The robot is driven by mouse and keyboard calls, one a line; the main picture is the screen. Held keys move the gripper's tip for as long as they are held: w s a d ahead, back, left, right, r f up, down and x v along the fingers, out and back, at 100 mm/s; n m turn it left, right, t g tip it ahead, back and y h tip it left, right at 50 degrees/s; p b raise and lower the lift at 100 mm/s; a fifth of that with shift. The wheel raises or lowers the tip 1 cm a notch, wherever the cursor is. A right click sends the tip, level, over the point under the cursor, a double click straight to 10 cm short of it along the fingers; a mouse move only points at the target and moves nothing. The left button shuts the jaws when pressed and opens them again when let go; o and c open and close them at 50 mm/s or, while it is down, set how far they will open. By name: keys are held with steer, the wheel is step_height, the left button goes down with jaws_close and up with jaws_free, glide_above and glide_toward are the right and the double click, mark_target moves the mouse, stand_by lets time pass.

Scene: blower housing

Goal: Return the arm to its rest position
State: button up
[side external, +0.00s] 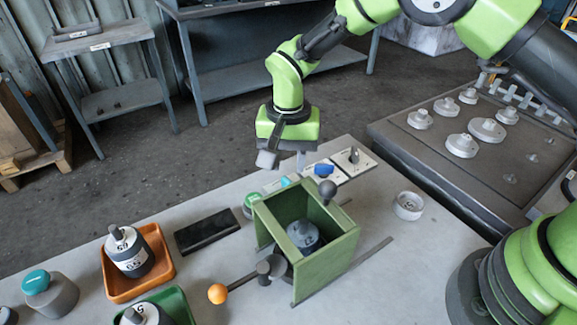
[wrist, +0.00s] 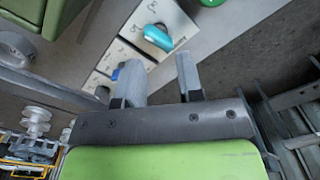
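My gripper (side external: 284,160) hangs above the far edge of the grey table, behind the green housing, pointing down. Its two fingers stand apart with nothing between them, as the wrist view also shows (wrist: 158,72). The green housing (side external: 325,265) is an open-topped box on the table. A grey-blue cylindrical part (side external: 303,236) sits inside it; its lower portion is hidden by the walls. My gripper is clear of the housing and the part.
A lever with an orange ball (side external: 217,293) sticks out in front of the housing. Switch plates (side external: 353,161) lie near the gripper. An orange tray (side external: 163,272) holds a labelled weight. A grey ring (side external: 408,205) and dark slab (side external: 207,231) lie on the table. Above the table is open.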

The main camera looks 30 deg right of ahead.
steer(key=shift+r, duration=0.55)
